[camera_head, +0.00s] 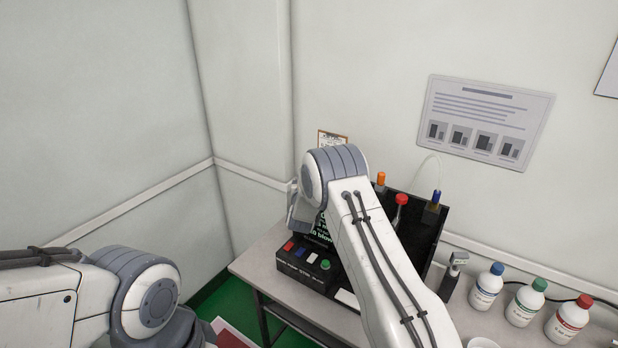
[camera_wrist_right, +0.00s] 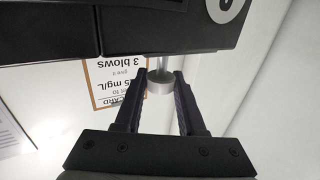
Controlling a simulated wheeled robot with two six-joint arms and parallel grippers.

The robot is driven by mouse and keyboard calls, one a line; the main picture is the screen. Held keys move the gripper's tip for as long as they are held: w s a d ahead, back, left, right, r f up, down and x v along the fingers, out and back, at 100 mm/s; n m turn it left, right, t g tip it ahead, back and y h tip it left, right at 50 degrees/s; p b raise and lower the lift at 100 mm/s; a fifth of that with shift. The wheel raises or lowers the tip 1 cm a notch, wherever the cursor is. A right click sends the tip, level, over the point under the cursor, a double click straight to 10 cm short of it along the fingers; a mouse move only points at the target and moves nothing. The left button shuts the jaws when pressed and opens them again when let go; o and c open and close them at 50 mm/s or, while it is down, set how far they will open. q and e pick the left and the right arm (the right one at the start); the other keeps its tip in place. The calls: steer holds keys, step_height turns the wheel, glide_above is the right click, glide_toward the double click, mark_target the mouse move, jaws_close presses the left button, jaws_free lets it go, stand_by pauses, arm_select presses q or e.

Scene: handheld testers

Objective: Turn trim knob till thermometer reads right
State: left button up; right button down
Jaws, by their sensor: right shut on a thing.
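In the right wrist view my right gripper (camera_wrist_right: 162,78) is closed on a small silver round knob (camera_wrist_right: 160,84) on a short metal stem below a black housing (camera_wrist_right: 150,38). In the head view my right arm covers much of the black tester (camera_head: 309,271), including the knob. Part of a dark screen with green text (camera_head: 320,236) shows beside the arm; its reading is mostly hidden. I cannot make out a thermometer reading. My left arm is at lower left; its gripper is out of view.
Red, blue and white blocks and a green button (camera_head: 325,264) are on the tester's front. Capped bottles (camera_head: 486,287) and a small grey-topped device (camera_head: 454,272) stand to the right. A framed card (camera_wrist_right: 122,88) is on the wall behind. The table's left front (camera_head: 262,262) is bare.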

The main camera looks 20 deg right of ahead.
steer(key=n+y+b, duration=0.1)
steer(key=y+b, duration=0.1)
steer(key=n+t+y+b, duration=0.1)
steer(key=y, duration=0.1)
steer(key=shift+d+f+n+b, duration=0.1)
steer(key=shift+f+n+b, duration=0.1)
steer(key=shift+n+b, duration=0.2)
steer(key=shift+r+n+t+y+b, duration=0.25)
steer(key=shift+n+y+b, duration=0.5)
steer(key=shift+y, duration=0.45)
steer(key=c, duration=0.5)
jaws_free()
steer(key=shift+s, duration=0.1)
steer(key=s+b, duration=0.3)
steer(key=s, duration=0.7)
steer(key=shift+s+a, duration=0.15)
steer(key=shift+a, duration=0.2)
